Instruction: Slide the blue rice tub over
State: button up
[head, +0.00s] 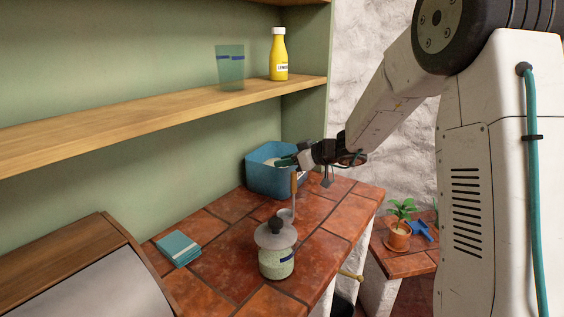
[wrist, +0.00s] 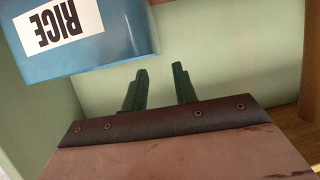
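The blue rice tub (head: 262,180) stands at the back of the tiled counter, against the green wall, with something white showing inside its open top. In the wrist view the tub (wrist: 115,45) is at the upper left, with its RICE label upside down. My gripper (head: 283,162) overlaps the tub's right part in the head view. In the wrist view my gripper's two dark green fingers (wrist: 160,88) are apart with nothing between them. They are beside the tub, and I cannot tell whether they touch it.
A lidded jar (head: 276,262) stands on the counter's front part, with an upright wooden-handled tool (head: 293,190) behind it. Teal tiles or coasters (head: 178,248) lie at the left. A shelf (head: 170,115) above holds a glass (head: 230,72) and a yellow bottle (head: 278,58). Bare tiles (head: 220,225) lie in front of the tub.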

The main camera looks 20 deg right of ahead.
jog(key=shift+w, duration=0.1)
jog(key=shift+x, duration=3.85)
grip_shut()
